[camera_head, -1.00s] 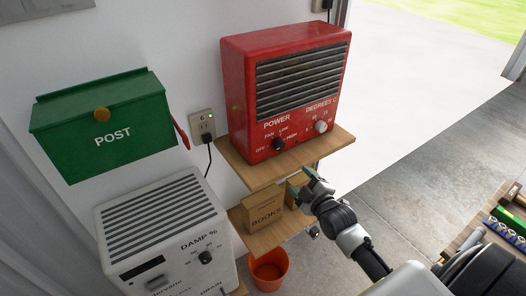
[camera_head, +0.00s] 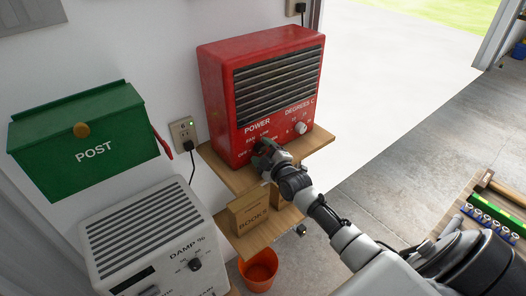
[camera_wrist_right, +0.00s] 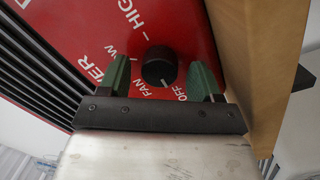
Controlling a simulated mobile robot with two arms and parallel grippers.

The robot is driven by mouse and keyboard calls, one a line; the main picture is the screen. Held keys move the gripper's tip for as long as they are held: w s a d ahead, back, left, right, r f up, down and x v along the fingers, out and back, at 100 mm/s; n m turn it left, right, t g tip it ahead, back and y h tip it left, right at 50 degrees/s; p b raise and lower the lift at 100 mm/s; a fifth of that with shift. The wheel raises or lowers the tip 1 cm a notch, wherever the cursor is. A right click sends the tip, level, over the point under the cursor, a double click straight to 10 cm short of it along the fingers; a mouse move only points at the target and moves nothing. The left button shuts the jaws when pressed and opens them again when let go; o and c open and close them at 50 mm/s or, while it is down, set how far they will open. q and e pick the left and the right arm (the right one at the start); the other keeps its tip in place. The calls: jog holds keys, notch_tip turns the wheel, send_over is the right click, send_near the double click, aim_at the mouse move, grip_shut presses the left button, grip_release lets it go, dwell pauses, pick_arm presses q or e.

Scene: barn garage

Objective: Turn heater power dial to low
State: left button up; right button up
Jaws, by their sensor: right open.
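The red heater (camera_head: 217,100) stands on a wooden shelf. Its front carries a POWER label and the markings OFF, FAN, LOW and HIGH. In the right wrist view the black power dial (camera_wrist_right: 160,67) sits between the two green fingertips of my right gripper (camera_wrist_right: 160,80), with gaps at both sides. In the head view my right gripper (camera_head: 267,154) is at the lower front of the heater and covers the dial. It is open and holds nothing. My left gripper is not in view.
The white degrees knob (camera_head: 300,128) is right of the gripper. The wooden shelf (camera_head: 310,142) lies below the heater, with a BOOKS box (camera_head: 248,211) lower down. A green post box (camera_head: 80,140), a white dehumidifier (camera_head: 145,235) and an orange bucket (camera_head: 259,268) are nearby.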

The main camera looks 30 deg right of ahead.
jog(key=shift+c, duration=0.3)
jog(key=c, duration=0.9)
jog(key=shift+o, duration=0.2)
